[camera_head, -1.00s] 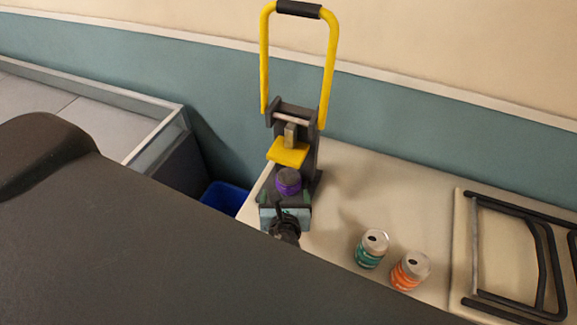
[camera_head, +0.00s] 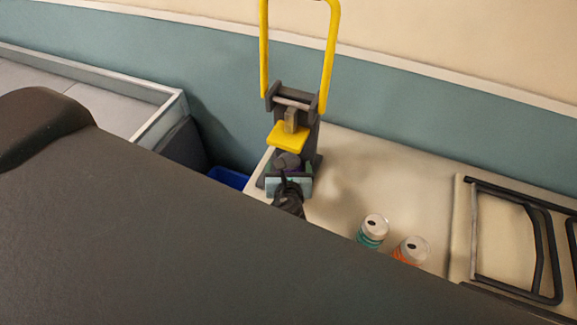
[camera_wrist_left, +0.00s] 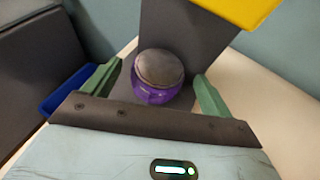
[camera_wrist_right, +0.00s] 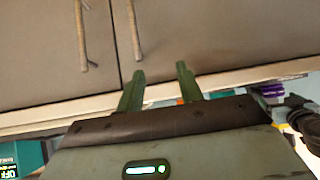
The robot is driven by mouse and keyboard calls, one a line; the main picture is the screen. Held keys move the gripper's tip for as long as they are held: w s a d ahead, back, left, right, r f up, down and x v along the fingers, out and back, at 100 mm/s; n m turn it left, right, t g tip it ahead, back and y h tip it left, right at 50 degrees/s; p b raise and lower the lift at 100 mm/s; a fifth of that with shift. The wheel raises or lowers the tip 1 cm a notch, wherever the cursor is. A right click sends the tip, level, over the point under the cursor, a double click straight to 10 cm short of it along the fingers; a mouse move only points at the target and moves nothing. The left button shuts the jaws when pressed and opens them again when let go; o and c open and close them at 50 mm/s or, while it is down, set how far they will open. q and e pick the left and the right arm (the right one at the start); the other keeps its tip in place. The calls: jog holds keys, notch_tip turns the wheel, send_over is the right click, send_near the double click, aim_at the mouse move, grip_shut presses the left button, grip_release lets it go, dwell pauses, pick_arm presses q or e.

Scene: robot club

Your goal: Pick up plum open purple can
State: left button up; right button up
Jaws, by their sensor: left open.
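The purple can (camera_wrist_left: 150,95) has a grey top and stands upright on the dark base of a yellow-handled device (camera_head: 289,142). In the head view, mostly its grey top (camera_head: 287,160) shows above my left gripper (camera_head: 288,170). The left gripper is open. In the left wrist view, its green fingers lie on either side of the can, with visible gaps, and the can is not gripped. My right gripper (camera_wrist_right: 160,70) is open and empty in the right wrist view, in front of grey-brown cabinet doors (camera_wrist_right: 170,40).
A green can (camera_head: 373,231) and an orange can (camera_head: 411,250) stand on the pale counter (camera_head: 345,185). A black-barred rack (camera_head: 510,240) lies at the right. A blue bin (camera_head: 228,177) is left of the counter. A dark surface fills the lower left foreground.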

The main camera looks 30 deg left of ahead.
aim_at(288, 165)
pick_arm(q)
jog(key=shift+x, duration=1.1)
jog(key=shift+c, duration=0.4)
jog(key=c, duration=1)
jog(key=shift+c, duration=0.5)
jog(key=shift+r, duration=0.55)
notch_tip(288, 165, up, 2)
jog(key=shift+r, duration=0.2)
jog(key=s+a+r, duration=0.1)
jog(key=s+a, duration=0.3)
jog(key=s, duration=1.1)
jog(key=shift+s+r+b, duration=0.2)
jog(key=shift+s+b, duration=0.1)
jog(key=shift+b, duration=0.05)
